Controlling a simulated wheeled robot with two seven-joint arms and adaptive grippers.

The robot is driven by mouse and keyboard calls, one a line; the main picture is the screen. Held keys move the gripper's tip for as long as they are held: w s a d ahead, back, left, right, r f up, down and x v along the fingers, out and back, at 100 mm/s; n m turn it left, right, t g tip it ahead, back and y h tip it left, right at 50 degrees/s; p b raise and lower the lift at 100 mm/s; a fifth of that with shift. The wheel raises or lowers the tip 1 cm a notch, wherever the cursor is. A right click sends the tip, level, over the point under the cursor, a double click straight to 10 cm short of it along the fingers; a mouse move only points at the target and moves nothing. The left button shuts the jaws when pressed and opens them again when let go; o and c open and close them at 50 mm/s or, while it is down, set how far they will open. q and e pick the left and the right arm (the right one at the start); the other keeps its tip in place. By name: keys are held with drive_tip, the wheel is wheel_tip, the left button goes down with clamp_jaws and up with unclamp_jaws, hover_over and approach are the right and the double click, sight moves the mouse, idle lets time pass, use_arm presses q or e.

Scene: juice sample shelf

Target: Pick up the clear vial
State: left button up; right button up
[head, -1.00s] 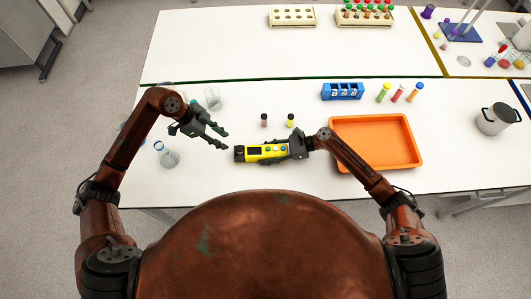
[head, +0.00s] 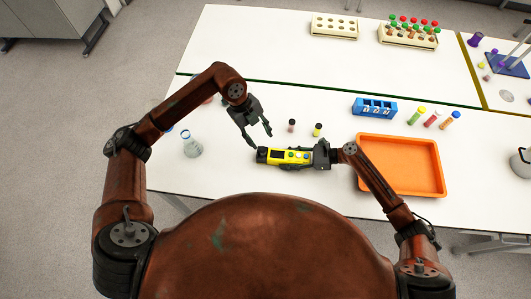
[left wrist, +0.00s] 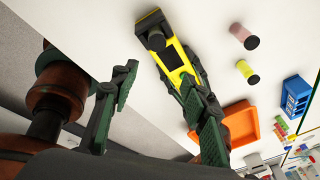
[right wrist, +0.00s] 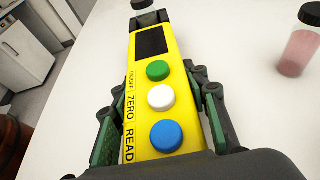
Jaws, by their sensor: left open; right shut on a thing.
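A yellow handheld meter (head: 283,156) with green, white and blue buttons is held by my right gripper (head: 305,157), whose fingers are on both its sides in the right wrist view (right wrist: 160,130). A small clear vial with a dark cap (right wrist: 146,14) stands at the meter's far end. Its dark cap (left wrist: 155,40) also shows in the left wrist view. My left gripper (head: 260,138) is open and empty, just behind the meter's left end. A pink vial (head: 291,126) and a yellow vial (head: 317,130), both dark-capped, stand behind the meter.
An orange tray (head: 402,190) lies to the right. A blue rack (head: 374,107) and several coloured tubes stand behind it. A glass flask (head: 191,146) stands left, near my left arm. Cream racks (head: 334,27) are at the back. The white table around the vials is clear.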

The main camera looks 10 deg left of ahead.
use_arm(q)
drive_tip(key=d+r+m+y, duration=0.1)
drive_tip(key=m+y, duration=0.1)
drive_tip(key=m, duration=0.3)
drive_tip(key=m+y, duration=0.2)
drive_tip(key=m, duration=0.4)
hover_over(263, 149)
drive_tip(key=shift+t, duration=0.3)
wheel_tip(263, 149, down, 5)
drive_tip(key=shift+d+f, duration=0.1)
drive_tip(key=shift+d, duration=0.05)
drive_tip(key=shift+w+f, duration=0.1)
drive_tip(key=shift+f, duration=2.6)
clamp_jaws()
